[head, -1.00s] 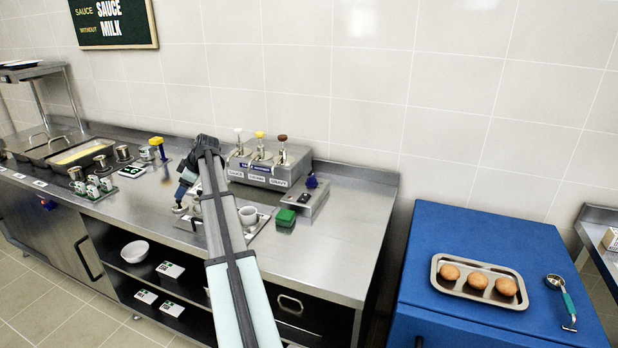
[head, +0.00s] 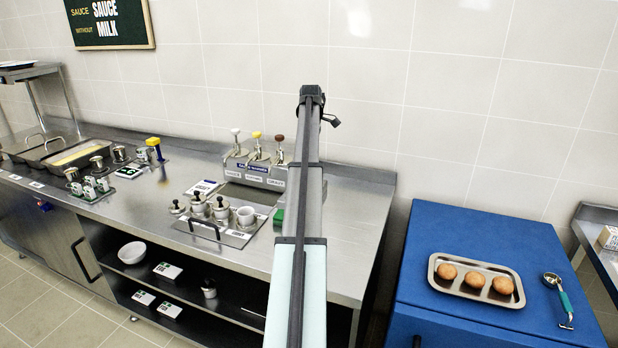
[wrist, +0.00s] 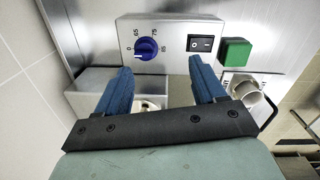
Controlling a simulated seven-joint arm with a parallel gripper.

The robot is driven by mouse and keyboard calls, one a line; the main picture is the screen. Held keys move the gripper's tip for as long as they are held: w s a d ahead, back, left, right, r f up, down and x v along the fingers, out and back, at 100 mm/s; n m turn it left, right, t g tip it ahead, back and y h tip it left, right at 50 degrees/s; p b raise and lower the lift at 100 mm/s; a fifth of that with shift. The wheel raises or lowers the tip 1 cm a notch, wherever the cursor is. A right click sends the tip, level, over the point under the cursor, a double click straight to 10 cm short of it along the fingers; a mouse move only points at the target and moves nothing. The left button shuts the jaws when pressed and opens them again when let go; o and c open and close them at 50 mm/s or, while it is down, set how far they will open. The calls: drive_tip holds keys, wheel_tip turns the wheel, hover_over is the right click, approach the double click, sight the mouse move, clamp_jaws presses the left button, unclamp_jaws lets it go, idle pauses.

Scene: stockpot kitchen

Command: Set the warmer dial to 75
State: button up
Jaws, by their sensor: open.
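The blue warmer dial (wrist: 146,48) is on a pale control panel in the wrist view, with marks 0, 65, 75 and 85 around it. A pale pointer mark shows at its lower left, seemingly near the 0. My gripper (wrist: 160,72) is open and empty; its two blue fingers are apart, short of the panel, with the dial beyond the gap between them. In the head view the warmer (head: 250,178), with three pumps, stands against the wall. There my arm hides the dial, and my fingers cannot be made out.
A black rocker switch (wrist: 201,43) sits beside the dial. A green block (wrist: 235,53) is close to the panel. A tray (head: 236,241) with lidded pots and a white cup (head: 246,216) stands in front of the warmer. The counter right of my arm is clear.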

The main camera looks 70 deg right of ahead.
drive_tip(key=w+d+n, duration=0.2)
drive_tip(key=w+d, duration=0.1)
drive_tip(key=d, duration=0.1)
drive_tip(key=shift+y, duration=0.3)
wheel_tip(320, 180, down, 13)
drive_tip(key=shift+s+a+r, duration=0.1)
drive_tip(key=c, duration=1.1)
